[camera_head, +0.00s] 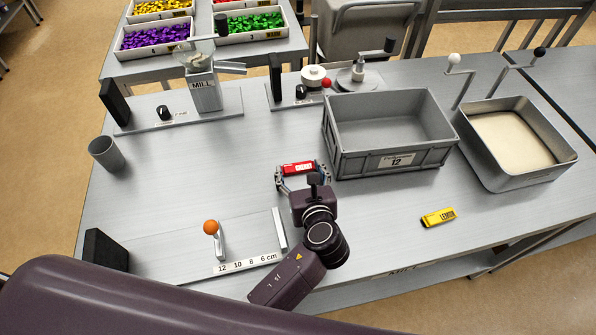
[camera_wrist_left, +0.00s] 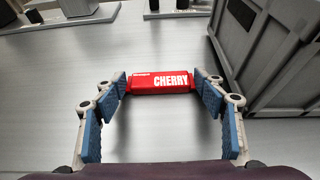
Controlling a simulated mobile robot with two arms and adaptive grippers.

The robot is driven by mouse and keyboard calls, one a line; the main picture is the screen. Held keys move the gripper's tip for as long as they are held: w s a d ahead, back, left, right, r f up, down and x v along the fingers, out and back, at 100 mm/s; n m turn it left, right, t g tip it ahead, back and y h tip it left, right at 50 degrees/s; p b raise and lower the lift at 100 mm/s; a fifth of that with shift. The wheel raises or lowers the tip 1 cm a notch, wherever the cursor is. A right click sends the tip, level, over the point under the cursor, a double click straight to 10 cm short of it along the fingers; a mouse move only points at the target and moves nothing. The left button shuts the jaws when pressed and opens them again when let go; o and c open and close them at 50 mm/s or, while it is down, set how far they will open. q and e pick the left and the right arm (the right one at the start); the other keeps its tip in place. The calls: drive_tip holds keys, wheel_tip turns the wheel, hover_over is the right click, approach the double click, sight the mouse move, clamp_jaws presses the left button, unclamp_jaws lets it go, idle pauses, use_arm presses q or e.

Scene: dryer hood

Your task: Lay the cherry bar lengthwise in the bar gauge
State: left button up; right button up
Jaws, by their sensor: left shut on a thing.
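The red cherry bar (camera_head: 298,168) is held crosswise between the fingers of my left gripper (camera_head: 303,173), left of the grey crate. In the left wrist view the cherry bar (camera_wrist_left: 160,82) spans the blue pads of my left gripper (camera_wrist_left: 161,86), one pad at each end, with its white lettering showing. It appears to be above the table, though the height is hard to tell. The bar gauge (camera_head: 247,263) lies near the front edge, with a 12 to 6 cm scale, an orange-knobbed piece (camera_head: 212,230) and an upright metal plate (camera_head: 279,228). My right gripper is not in view.
A grey crate marked 12 (camera_head: 345,165) stands right of the bar. A yellow lemon bar (camera_head: 438,217) lies at right, below a metal tray (camera_head: 485,172). A mill (camera_head: 204,92) stands behind and a grey cup (camera_head: 106,153) at left. The table's left middle is clear.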

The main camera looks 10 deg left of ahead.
use_arm(q)
drive_tip(key=shift+s+d+r, duration=0.1)
drive_tip(key=shift+s+d, duration=0.1)
drive_tip(key=o, duration=1.1)
drive_tip(key=shift+a+f, duration=0.1)
drive_tip(key=shift+f, duration=0.1)
